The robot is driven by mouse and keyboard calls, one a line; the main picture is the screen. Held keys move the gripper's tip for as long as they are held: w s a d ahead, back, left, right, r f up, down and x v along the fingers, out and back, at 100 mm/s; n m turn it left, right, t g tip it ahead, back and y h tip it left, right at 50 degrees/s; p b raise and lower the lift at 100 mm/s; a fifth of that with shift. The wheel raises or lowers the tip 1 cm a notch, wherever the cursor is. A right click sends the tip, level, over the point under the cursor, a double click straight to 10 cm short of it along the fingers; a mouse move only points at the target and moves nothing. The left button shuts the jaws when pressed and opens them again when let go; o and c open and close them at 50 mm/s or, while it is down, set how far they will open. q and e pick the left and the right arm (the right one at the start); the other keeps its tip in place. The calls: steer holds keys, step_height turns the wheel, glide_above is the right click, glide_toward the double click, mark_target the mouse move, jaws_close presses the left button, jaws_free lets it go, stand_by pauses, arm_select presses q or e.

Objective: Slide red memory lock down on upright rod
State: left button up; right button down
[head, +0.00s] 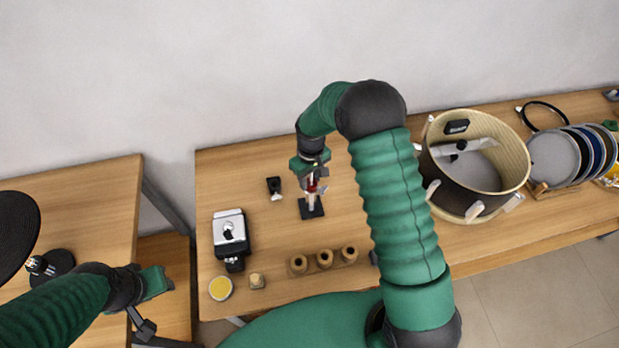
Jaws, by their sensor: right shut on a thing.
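The upright rod (311,201) stands on a small dark square base (312,210) on the wooden table. The red memory lock (312,187) is a small red piece at the upper part of the rod. My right gripper (313,183) comes down from above and is shut on the red lock at the rod. The fingers partly hide the lock, and its exact fit on the rod is too small to tell. My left gripper (155,303) is at the lower left, away from the rod, over the gap beside the table; its jaw opening is unclear.
A silver and black device (231,234) stands left of the rod, with a small black piece (274,186) nearer. A wooden block with holes (324,260) lies in front. A drum (502,188) and a rack of discs (555,158) stand right. Bare table surrounds the rod's base.

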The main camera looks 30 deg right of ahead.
steer(key=c, duration=0.9)
jaws_free()
step_height(320, 180, up, 17)
steer(key=b, duration=0.3)
steer(key=shift+s+f, duration=0.1)
steer(key=shift+s+f, duration=0.1)
